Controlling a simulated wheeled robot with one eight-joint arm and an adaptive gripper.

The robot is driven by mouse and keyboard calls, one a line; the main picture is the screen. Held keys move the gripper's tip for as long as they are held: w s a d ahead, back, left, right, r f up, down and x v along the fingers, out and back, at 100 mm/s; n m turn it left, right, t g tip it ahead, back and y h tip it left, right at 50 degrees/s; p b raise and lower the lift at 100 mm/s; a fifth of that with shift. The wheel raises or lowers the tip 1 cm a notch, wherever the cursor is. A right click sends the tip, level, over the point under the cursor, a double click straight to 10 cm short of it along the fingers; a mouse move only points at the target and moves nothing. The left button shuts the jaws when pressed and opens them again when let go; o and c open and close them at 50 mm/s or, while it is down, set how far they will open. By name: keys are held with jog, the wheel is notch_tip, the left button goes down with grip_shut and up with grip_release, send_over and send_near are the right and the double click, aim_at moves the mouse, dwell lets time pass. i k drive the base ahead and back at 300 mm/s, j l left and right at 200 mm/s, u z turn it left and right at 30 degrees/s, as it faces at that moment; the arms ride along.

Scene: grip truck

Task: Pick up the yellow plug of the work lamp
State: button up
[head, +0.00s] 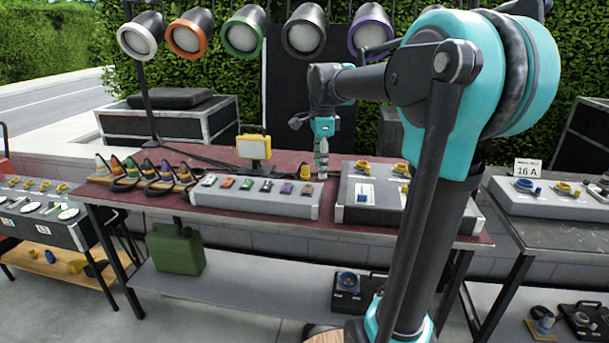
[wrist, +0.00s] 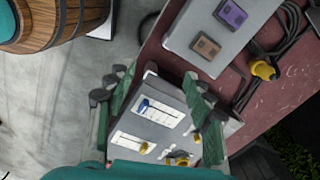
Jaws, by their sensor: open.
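The yellow plug (wrist: 264,70) lies on the dark red tabletop at the right of the wrist view, with a dark cable running from it. The work lamp (head: 254,147) has a yellow frame and stands at the back of the table in the head view. My gripper (head: 322,165) points down over the table, right of the lamp. In the wrist view my gripper (wrist: 155,75) has its fingers spread and nothing between them. The plug lies to the right of the fingers, apart from them.
A grey switch strip (head: 255,203) lies along the table front. Several coloured plugs with looped cables (head: 155,174) are at the left. A wooden barrel (wrist: 55,22) shows in the wrist view.

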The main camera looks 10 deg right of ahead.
aim_at(306, 175)
jog(key=i, duration=0.85)
